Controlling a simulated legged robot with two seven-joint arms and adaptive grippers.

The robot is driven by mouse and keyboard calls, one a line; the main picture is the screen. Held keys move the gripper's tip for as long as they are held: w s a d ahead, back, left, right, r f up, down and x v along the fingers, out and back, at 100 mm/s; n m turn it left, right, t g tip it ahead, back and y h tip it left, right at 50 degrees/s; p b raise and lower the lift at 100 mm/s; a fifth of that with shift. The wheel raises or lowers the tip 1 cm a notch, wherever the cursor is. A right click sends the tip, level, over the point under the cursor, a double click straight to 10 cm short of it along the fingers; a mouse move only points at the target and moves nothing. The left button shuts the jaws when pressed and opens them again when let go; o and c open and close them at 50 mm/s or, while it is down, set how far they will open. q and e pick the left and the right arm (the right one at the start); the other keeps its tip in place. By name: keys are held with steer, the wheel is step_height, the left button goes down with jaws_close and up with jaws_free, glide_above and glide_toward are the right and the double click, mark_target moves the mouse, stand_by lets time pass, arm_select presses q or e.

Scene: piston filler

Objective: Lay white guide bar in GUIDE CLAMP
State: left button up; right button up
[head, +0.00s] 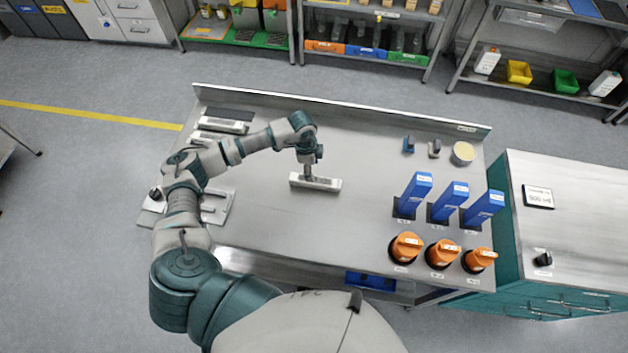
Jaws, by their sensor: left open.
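A white guide bar (328,184) lies flat on the steel bench near its middle. My left gripper (309,173) points down at the bar's middle from above, its jaws open. The fingertips are small here, and I cannot tell whether they touch the bar. A grey metal fixture plate (217,215), with a black knob (155,193) at its left end, sits at the bench's left front and looks like the guide clamp. My left arm covers part of it, and no label is readable. My right gripper is out of view.
Other pale bars (222,125) lie at the bench's back left. Blue upright blocks (415,194) and orange round parts (405,247) stand at the right, with a tan round container (463,153) behind. The bench's centre (350,150) is largely clear; a raised lip runs along its back.

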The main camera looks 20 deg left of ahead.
mark_target(316, 180)
arm_select(q)
steer(key=f, duration=0.2)
steer(key=d+f, duration=0.1)
steer(key=f+p, duration=0.1)
steer(key=f, duration=0.1)
steer(key=shift+s+d+f, duration=0.1)
steer(key=shift+d+f, duration=0.2)
steer(key=shift+a, duration=0.3)
steer(key=c, duration=0.9)
jaws_close()
